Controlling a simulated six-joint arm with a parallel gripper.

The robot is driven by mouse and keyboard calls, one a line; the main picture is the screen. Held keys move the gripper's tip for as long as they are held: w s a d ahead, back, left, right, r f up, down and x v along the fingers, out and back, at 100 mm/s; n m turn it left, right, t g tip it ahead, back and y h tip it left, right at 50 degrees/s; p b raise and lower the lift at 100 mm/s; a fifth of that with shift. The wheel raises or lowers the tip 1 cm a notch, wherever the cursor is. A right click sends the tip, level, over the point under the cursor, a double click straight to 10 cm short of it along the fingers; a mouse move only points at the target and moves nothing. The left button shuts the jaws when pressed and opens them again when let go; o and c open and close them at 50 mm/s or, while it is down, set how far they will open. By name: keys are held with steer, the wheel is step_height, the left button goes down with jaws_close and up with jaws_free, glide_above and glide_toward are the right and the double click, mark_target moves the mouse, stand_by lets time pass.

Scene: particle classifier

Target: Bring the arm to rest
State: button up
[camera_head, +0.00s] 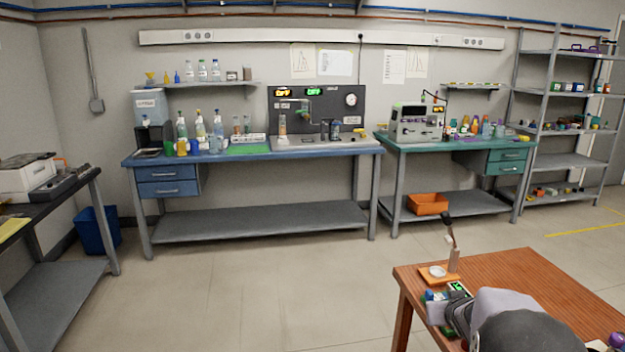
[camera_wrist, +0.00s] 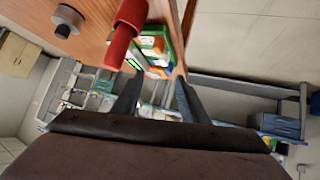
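In the wrist view the two dark fingers of my gripper (camera_wrist: 156,88) stand apart with a gap between them. Nothing is held between them, so it is open. A red cylinder (camera_wrist: 125,32) and a green-edged box with white and orange parts (camera_wrist: 158,45) lie beyond the fingertips, near the wooden table's edge. In the head view my arm (camera_head: 530,325) is at the lower right, over the wooden table (camera_head: 535,277). The arm's rounded parts hide much of the table's front, and the fingers cannot be made out clearly there.
An orange tray with a white dish (camera_head: 437,271) sits at the table's far left corner. A grey knob-like object (camera_wrist: 68,20) shows in the wrist view. A blue bench (camera_head: 255,155), a green bench (camera_head: 455,146) and shelves (camera_head: 570,103) line the back wall. Open floor lies between.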

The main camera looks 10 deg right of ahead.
steer(key=s+a+f+n+g+y, duration=0.1)
steer(key=s+a+f+g+y, duration=0.2)
steer(key=s+a, duration=0.65)
steer(key=s+a+f+n+g, duration=0.1)
steer(key=s+a+f+g, duration=0.25)
steer(key=s+a, duration=0.65)
steer(key=s+a+f+n+g+y, duration=0.2)
steer(key=s+a+f+g, duration=0.15)
steer(key=s+a, duration=0.6)
step_height(320, 180, up, 17)
steer(key=w+p, duration=0.2)
steer(key=p, duration=1.5)
steer(key=shift+w+a+f+m+t, duration=0.15)
steer(key=shift+w+a+m+t, duration=0.05)
steer(key=shift+a+m+t, duration=0.1)
steer(key=shift+f, duration=0.1)
step_height(320, 180, down, 43)
steer(key=b, duration=4.3)
steer(key=shift+o, duration=0.4)
